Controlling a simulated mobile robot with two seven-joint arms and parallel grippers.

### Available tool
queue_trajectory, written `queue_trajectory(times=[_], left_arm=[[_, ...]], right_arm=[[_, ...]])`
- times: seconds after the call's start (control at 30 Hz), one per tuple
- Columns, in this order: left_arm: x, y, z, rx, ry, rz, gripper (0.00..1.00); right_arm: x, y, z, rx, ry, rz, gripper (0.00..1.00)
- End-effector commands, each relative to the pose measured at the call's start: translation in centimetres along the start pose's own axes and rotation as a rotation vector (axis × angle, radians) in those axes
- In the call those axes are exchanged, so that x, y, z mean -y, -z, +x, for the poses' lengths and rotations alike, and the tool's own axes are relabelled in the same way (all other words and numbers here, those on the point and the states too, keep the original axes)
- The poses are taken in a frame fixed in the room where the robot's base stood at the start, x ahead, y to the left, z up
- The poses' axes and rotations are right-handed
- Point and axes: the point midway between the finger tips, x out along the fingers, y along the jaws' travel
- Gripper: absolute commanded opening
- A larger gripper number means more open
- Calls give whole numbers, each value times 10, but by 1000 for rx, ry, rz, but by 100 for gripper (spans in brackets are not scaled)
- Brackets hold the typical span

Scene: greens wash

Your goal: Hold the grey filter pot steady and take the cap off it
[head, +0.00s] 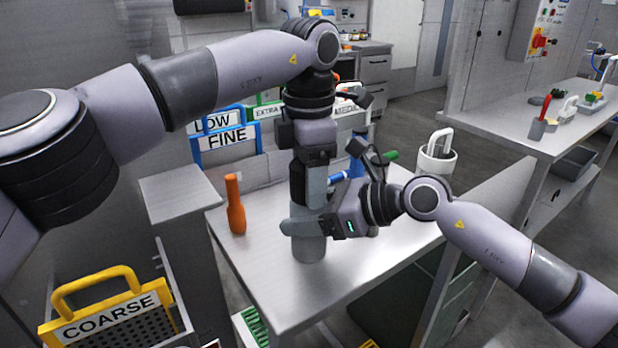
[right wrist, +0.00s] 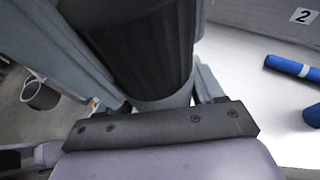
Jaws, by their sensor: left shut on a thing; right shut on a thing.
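The grey filter pot (head: 308,248) stands upright near the front of the steel table. My right gripper (head: 305,226) reaches in from the right and is shut around the pot's upper part. My left gripper (head: 309,200) points straight down over the pot, just above the right one, and is shut at its top. In the right wrist view, a dark ribbed cylinder (right wrist: 145,50) and a pale grey surface (right wrist: 165,103) show between the fingers; I cannot tell whether the dark part is the cap.
An orange bottle (head: 236,207) stands on the steel table (head: 280,302) left of the pot. A white container (head: 436,162) stands at the table's right. A yellow COARSE basket (head: 110,312) is at the lower left. The front right tabletop is clear.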

Motion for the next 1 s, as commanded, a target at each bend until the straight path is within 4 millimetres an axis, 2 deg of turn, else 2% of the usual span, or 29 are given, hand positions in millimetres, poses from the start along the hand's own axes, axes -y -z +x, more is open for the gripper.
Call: queue_trajectory(times=[0.27,0.3,0.33,0.37,0.67,1.0], left_arm=[[0,0,0,0,-1,-4,23],[0,0,0,0,-1,-4,73],[0,0,0,0,-1,-3,83],[0,0,0,0,0,-3,85],[2,-1,-1,1,3,2,85],[2,-2,-40,3,1,2,85]], right_arm=[[0,0,0,0,1,0,0],[0,0,0,0,1,0,0],[0,0,0,0,1,0,0],[0,0,0,0,1,0,0],[1,0,0,1,2,1,0],[0,1,0,-1,0,1,0]])
